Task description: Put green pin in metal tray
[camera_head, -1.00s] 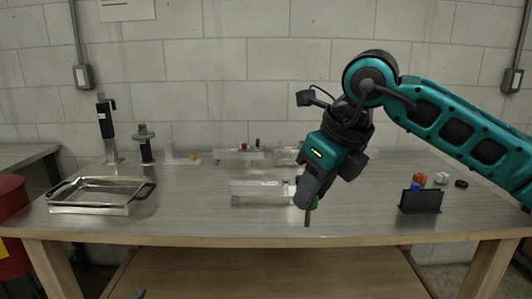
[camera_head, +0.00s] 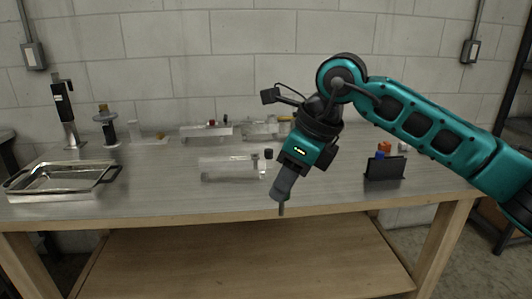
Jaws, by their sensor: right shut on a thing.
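The metal tray (camera_head: 52,196) is a shallow silver pan with dark handles at the left end of the table. My right gripper (camera_head: 281,196) points down over the front middle of the table, far to the right of the tray. It is shut on the green pin (camera_head: 282,210). Only the thin grey lower end of the pin shows below the fingers; its green part is hidden now. The pin hangs roughly upright. My left gripper is not in view.
A clear block (camera_head: 228,168) stands just left of my right gripper. A black holder (camera_head: 384,169) stands to the right. Clear racks (camera_head: 206,130) and upright tools (camera_head: 66,112) line the back. The table between the tray and the clear block is free.

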